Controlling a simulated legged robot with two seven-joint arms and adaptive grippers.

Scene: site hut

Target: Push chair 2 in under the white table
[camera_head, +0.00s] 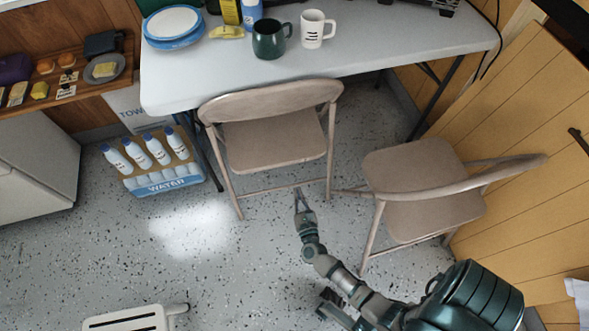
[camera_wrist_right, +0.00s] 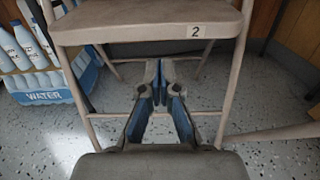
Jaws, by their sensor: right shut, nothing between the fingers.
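Chair 2 (camera_head: 275,146) is a beige folding chair at the white table (camera_head: 225,72). Its backrest is on my side and overlaps the table's near edge in the head view; I cannot tell how far the seat is under the tabletop. In the right wrist view a "2" label (camera_wrist_right: 195,31) is on the seat edge facing me. My right gripper (camera_head: 299,190) is shut and empty, low at the near side of chair 2. In the wrist view its fingertips (camera_wrist_right: 157,66) show below the seat edge, between the legs; contact is unclear.
A second beige folding chair (camera_head: 408,165) stands close on the right, by the wooden wall. A water bottle pack (camera_head: 165,183) is on the floor at left. A white slatted stool (camera_head: 128,322) is at bottom left. Mugs and plates are on the table. Floor is clear at left centre.

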